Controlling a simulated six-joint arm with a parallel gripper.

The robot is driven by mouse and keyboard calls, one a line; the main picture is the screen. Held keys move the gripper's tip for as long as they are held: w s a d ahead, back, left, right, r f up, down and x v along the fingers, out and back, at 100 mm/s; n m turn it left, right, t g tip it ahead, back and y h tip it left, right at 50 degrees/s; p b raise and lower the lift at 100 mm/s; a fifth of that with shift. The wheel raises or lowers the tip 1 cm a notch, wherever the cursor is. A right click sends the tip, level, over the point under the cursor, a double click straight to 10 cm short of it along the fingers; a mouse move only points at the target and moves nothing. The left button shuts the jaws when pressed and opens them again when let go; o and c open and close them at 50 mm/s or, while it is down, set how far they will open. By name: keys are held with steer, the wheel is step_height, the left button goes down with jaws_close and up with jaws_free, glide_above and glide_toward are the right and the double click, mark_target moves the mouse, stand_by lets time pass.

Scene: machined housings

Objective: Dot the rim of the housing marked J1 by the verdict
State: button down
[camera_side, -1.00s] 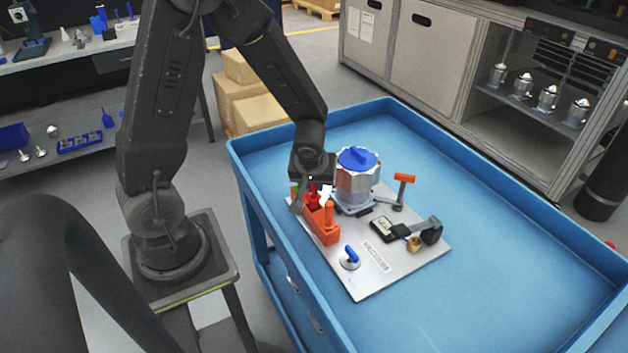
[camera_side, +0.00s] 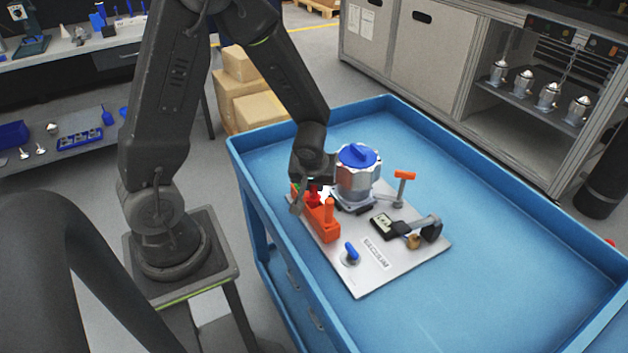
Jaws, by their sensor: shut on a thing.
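A silver machined housing (camera_side: 357,186) with a blue cap (camera_side: 358,155) stands upright on a light grey plate; I cannot read a J1 mark on it. An orange marker holder (camera_side: 322,228) stands on the plate in front of it, to the left. A red marker (camera_side: 314,195) is upright at the holder, and an orange one (camera_side: 329,211) stands to its right. My gripper (camera_side: 312,195) points down at the holder's back end, beside the housing, and is shut on the red marker. My gripper's body hides part of the marker. A verdict is not clearly legible; a small display (camera_side: 383,224) shows on the plate.
The plate (camera_side: 372,277) lies in a blue cart tray (camera_side: 500,270) with raised walls. An orange-topped lever (camera_side: 404,178), a black clamp (camera_side: 432,230) and a blue-handled valve (camera_side: 351,254) stand on it. The tray's right side is clear.

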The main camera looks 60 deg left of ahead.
steer(key=shift+f, duration=0.2)
steer(key=shift+c, duration=2.3)
jaws_free()
steer(key=shift+r, duration=0.15)
steer(key=shift+r, duration=3.9)
